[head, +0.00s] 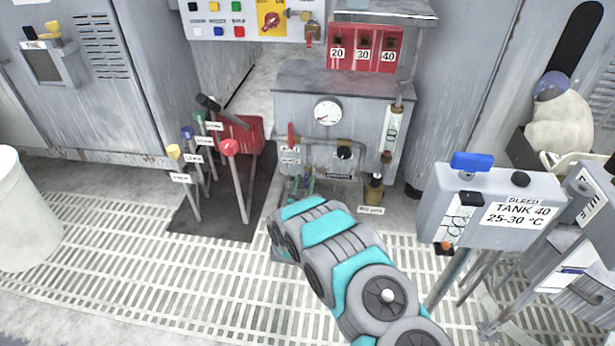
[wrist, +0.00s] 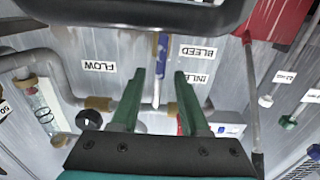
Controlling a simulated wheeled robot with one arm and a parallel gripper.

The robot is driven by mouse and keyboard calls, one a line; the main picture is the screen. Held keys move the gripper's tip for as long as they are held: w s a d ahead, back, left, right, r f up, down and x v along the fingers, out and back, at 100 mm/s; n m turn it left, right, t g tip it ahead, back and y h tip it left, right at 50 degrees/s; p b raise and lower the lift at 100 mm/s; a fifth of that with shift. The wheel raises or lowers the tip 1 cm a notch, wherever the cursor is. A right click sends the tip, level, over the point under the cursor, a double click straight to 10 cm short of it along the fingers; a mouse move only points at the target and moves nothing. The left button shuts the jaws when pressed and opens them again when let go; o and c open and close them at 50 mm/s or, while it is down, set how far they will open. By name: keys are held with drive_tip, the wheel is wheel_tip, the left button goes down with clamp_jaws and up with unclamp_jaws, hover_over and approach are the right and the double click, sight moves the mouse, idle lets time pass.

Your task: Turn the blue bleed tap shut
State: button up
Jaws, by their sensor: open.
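In the wrist view the blue bleed tap (wrist: 162,48) has a blue grip on a thin metal stem. It stands crosswise to a horizontal pipe, beside the upside-down BLEED label (wrist: 198,51). My gripper (wrist: 159,74) is open, its two green fingers apart. The tap appears between them in the picture; I see no contact, and the depth gap is unclear. In the head view my gripper (head: 302,186) is low in front of the grey gauge cabinet (head: 365,110). My arm hides much of that spot, and I cannot make out the tap there.
A red handle (head: 291,135) is on the cabinet pipework. Tall levers, one with a red knob (head: 229,147), stand to the left. At right a grey box (head: 455,210) labelled BLEED TANK 40, 25-30 °C carries another blue handle (head: 472,161).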

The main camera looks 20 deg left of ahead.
sight(306, 177)
drive_tip(key=shift+x, duration=1.6)
drive_tip(key=shift+c, duration=0.2)
clamp_jaws()
